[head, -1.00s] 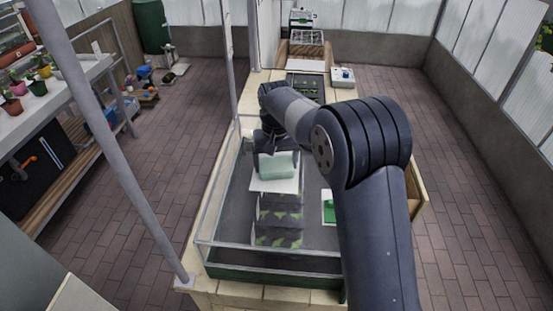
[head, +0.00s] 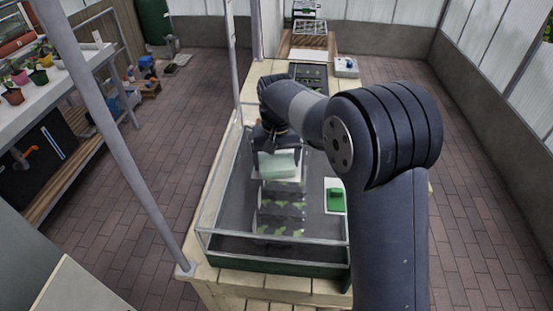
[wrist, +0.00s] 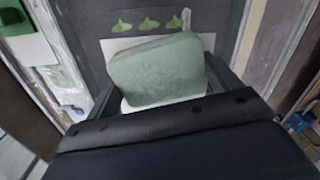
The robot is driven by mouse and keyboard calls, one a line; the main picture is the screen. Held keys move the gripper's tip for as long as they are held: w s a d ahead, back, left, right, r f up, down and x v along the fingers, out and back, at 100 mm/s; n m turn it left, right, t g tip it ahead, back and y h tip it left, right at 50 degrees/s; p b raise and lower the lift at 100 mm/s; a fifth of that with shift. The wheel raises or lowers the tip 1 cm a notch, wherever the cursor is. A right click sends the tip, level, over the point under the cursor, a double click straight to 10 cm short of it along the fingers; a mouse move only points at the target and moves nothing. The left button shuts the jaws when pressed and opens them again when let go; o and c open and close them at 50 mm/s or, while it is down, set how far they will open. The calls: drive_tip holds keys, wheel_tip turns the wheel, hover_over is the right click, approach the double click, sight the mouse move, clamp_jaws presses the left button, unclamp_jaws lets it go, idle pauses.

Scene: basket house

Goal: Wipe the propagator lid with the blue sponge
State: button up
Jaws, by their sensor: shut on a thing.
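My gripper (head: 272,140) is shut on a pale blue-green sponge (head: 277,164), whose broad face fills the middle of the wrist view (wrist: 158,72). A flat white piece (head: 262,176) shows behind and below the sponge. I cannot tell whether the sponge touches it. The clear-walled propagator (head: 215,190) has a pale rim and a dark green base. The sponge is over its interior, above dark trays with green seedlings (head: 280,210). I cannot make out how far the clear lid extends.
A green object (head: 335,199) lies on a white card at the right of the propagator. A pale post (head: 125,150) stands in front on the left. Potted plants stand on the white bench (head: 60,72) at left.

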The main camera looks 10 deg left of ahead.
drive_tip(key=shift+r+p, duration=2.3)
drive_tip(key=shift+r, duration=0.7)
drive_tip(key=shift+r, duration=0.1)
drive_tip(key=shift+r+p, duration=0.65)
drive_tip(key=shift+p, duration=0.05)
drive_tip(key=shift+r, duration=0.7)
